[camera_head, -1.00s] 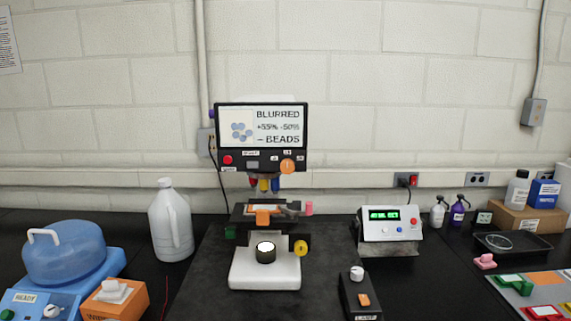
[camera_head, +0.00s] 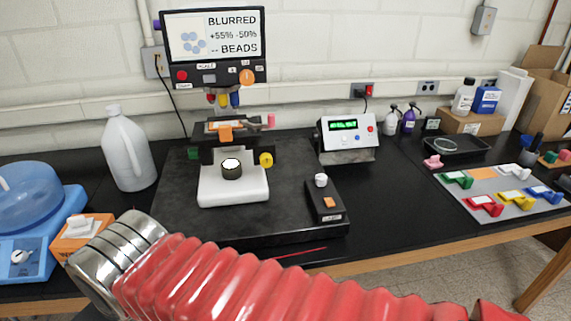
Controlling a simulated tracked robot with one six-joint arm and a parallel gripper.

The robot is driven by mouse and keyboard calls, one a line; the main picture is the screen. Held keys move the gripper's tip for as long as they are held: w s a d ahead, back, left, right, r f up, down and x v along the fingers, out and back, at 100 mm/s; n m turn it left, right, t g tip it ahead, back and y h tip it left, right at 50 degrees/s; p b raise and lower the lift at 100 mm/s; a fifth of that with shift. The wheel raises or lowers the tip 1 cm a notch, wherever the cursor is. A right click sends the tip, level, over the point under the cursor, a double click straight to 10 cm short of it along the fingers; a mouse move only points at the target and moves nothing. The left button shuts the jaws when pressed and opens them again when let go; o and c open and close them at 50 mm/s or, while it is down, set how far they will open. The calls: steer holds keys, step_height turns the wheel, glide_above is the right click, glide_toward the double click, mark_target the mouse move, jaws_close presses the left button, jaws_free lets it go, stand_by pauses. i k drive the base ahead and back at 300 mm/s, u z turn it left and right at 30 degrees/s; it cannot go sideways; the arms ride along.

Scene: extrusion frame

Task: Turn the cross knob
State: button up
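A microscope-like device stands on a dark slab, with a white base (camera_head: 233,190) and a stage (camera_head: 238,131). Round knobs show on it: a yellow one (camera_head: 266,160) at the right of the base and a pink one (camera_head: 271,120) at the stage's right end. An orange knob (camera_head: 247,77) is on the screen panel above. I cannot tell which of these is the cross knob; no clear cross shape shows at this size. My arm's red ribbed sleeve and metal section cross the bottom of the view, well in front of the device. My gripper is not visible.
A lamp box (camera_head: 325,203) with a white knob sits right of the base. A white jug (camera_head: 126,150) and blue container (camera_head: 35,200) stand left. A white meter box (camera_head: 347,138) is behind right. A grey mat (camera_head: 487,190) holds several coloured pieces.

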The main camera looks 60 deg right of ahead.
mark_target(266, 161)
steer(key=z, duration=1.6)
steer(key=k, duration=0.9)
steer(key=z, duration=0.25)
steer(key=i, duration=1)
steer(key=u, duration=0.05)
